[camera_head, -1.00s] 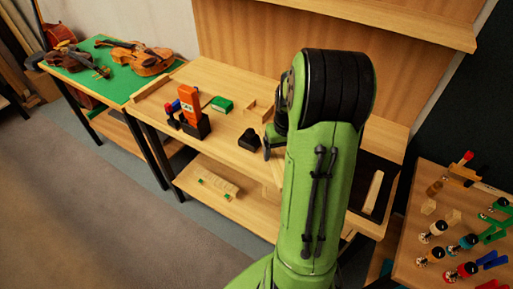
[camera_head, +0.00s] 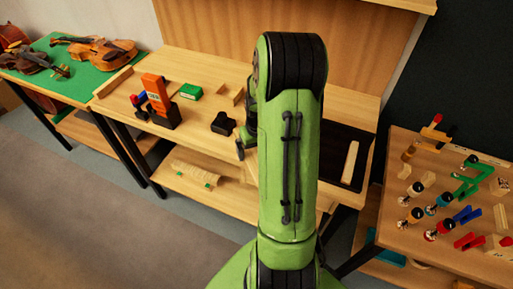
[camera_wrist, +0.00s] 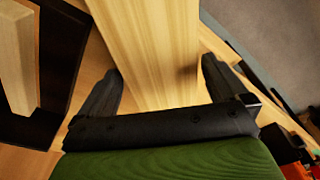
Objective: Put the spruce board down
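The spruce board (camera_wrist: 150,45) is a pale, straight-grained board. In the wrist view it runs from the top edge down between the two dark fingers of my gripper (camera_wrist: 160,67). The fingers lie close against its two long edges, and my gripper appears shut on it. In the head view my green arm hides most of the board and my gripper; one dark finger (camera_head: 240,149) shows left of the arm, over the bench's front edge. Whether the board touches the bench cannot be told.
The wooden bench (camera_head: 205,65) carries an orange tool (camera_head: 156,92), a green box (camera_head: 190,92) and a black block (camera_head: 223,123). A dark recess at its right holds a pale strip (camera_head: 350,161). A crowded side table (camera_head: 400,240) stands right, violins left.

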